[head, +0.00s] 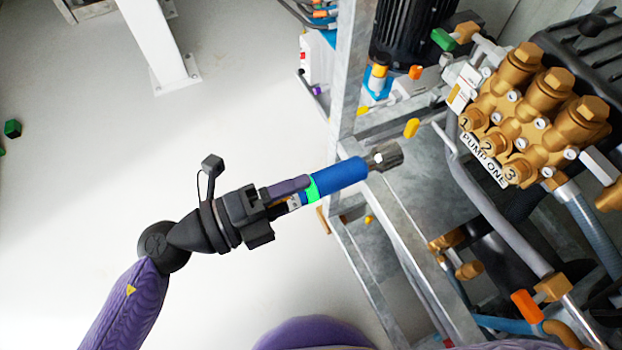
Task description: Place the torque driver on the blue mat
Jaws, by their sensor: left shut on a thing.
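The torque driver (340,178) has a blue body, a green band and a metal socket end. It lies in the jaws of my left gripper (290,190), which is shut on its rear part. The driver points to the right and slightly up, with its socket over the edge of the pump frame. I cannot tell its height above the frame. The blue mat is not clearly in view. My right gripper is not in view.
The grey metal pump frame (378,258) stands right of centre. It carries a brass pump (535,105) labelled "PUMP ONE", with pipes, hoses and coloured valve handles. A white post (158,45) stands at the upper left. The pale floor (90,170) at left is mostly clear.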

